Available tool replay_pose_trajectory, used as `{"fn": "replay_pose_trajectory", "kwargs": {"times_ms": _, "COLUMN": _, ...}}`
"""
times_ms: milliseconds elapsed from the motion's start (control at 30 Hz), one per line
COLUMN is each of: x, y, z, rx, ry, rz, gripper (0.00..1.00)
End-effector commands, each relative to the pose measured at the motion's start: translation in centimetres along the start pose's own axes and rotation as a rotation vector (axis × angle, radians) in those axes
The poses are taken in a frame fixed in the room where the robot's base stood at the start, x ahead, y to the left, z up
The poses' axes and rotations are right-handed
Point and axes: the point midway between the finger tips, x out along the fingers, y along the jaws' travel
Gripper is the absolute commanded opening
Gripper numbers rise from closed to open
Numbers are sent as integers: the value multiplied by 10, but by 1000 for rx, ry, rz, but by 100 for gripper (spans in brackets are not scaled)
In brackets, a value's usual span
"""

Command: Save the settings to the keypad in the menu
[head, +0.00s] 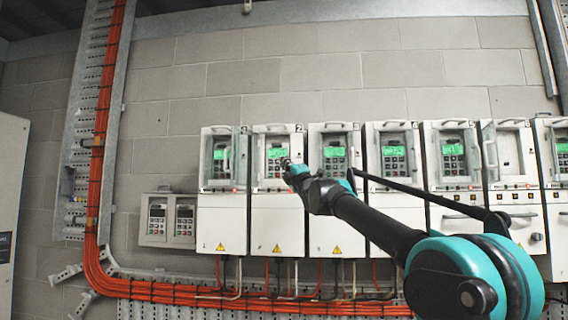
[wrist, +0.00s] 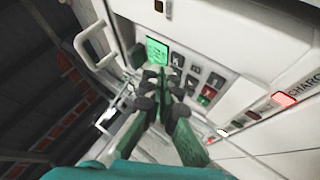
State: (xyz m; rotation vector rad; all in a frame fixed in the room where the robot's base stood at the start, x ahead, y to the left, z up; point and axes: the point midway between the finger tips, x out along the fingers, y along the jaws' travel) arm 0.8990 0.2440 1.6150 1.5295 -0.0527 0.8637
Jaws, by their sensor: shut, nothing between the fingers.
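My gripper (head: 288,164) is shut and empty in front of the second drive from the left (head: 277,220). It hides part of that drive's keypad, but the lit green screen (head: 277,152) shows above it. In the wrist view my dark fingertips (wrist: 172,82) lie together over the keypad, just below the green screen (wrist: 157,51). Grey keys (wrist: 195,68), a green key (wrist: 191,81) and a red key (wrist: 204,99) show beside the fingers. Other keys are hidden behind them. I cannot tell whether the tips touch a key. The screen text is too small to read.
More white drives with green screens stand in a row, such as the first on the left (head: 222,215) and the third (head: 335,215). A pale handle (wrist: 90,46) sticks out near my fingers. Two keypads sit in a wall box (head: 168,238). Orange cables (head: 98,150) run down the left.

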Motion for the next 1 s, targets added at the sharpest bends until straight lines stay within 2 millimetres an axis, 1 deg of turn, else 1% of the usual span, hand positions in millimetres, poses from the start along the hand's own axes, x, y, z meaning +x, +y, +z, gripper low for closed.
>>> {"fn": "replay_pose_trajectory", "kwargs": {"times_ms": 333, "x": 1, "y": 0, "z": 0, "rx": 0, "ry": 0, "rz": 0, "gripper": 0}}
{"fn": "replay_pose_trajectory", "kwargs": {"times_ms": 600, "x": 6, "y": -4, "z": 4, "rx": 0, "ry": 0, "rz": 0, "gripper": 0}}
{"fn": "replay_pose_trajectory", "kwargs": {"times_ms": 1000, "x": 6, "y": -4, "z": 5, "rx": 0, "ry": 0, "rz": 0, "gripper": 0}}
